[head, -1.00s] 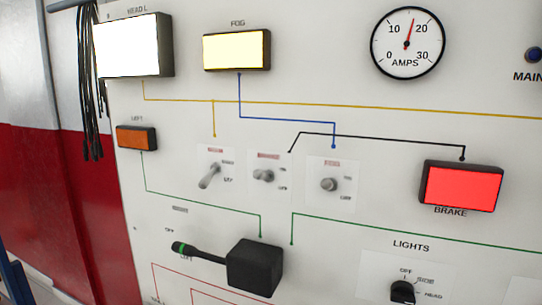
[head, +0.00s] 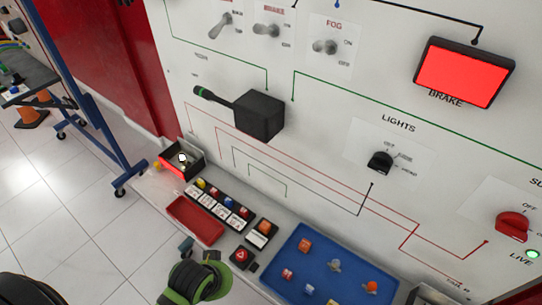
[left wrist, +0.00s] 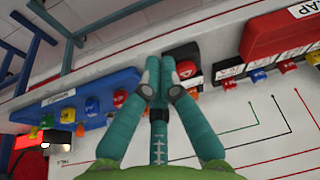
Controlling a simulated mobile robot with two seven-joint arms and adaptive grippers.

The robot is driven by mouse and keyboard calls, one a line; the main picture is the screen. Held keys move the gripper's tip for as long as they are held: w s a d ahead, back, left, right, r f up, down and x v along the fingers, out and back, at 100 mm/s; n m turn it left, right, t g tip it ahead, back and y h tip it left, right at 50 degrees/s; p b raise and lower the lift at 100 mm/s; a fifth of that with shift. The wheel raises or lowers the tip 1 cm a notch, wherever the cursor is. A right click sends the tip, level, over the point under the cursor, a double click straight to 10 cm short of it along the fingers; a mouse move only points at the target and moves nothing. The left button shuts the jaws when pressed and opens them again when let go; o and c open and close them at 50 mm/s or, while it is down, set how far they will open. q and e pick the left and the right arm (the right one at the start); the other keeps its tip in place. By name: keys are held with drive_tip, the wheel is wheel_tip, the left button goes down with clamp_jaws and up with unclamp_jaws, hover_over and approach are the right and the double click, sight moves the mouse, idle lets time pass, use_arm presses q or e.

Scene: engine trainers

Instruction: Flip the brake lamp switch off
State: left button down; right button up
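The brake switch (head: 270,32) is a small grey toggle on a white plate at the top of the head view, between two similar toggles. Its lever position is hard to tell. The brake lamp (head: 465,72) is a lit red rectangle at the upper right. My left gripper (left wrist: 157,88) shows two teal fingers close together, shut and empty in the left wrist view. Part of my left arm shows at the bottom of the head view, low over the shelf and well below the switch. My right gripper is not in view.
The fog toggle (head: 325,46) is right of the brake switch, another toggle (head: 222,24) left. A black lever box (head: 259,115) protrudes below. A blue tray (head: 300,262) and red tray (head: 194,220) lie on the shelf. A red triangle button (head: 242,257) is near my left gripper.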

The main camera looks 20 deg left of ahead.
use_arm(q)
drive_tip(key=w+r+m+t+h+p, duration=0.15)
drive_tip(key=w+r+t, duration=0.25)
drive_tip(key=w+r, duration=0.7)
drive_tip(key=w+r+m+t+h+b, duration=0.1)
drive_tip(key=w+r+m+t+h, duration=0.15)
drive_tip(key=w+r, duration=0.85)
drive_tip(key=s+r+m+t+h, duration=0.2)
drive_tip(key=r, duration=1.5)
drive_tip(key=s+r+m+t+h+p, duration=0.1)
drive_tip(key=s+r+m+t+h, duration=0.1)
drive_tip(key=r, duration=1.6)
drive_tip(key=shift+s+a+m+t, duration=0.3)
drive_tip(key=shift+s+a+t, duration=0.05)
drive_tip(key=shift+a+t, duration=0.1)
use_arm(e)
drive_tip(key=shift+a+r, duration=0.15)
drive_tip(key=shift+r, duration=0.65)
use_arm(q)
drive_tip(key=shift+w+d+r, duration=0.1)
drive_tip(key=shift+r, duration=0.05)
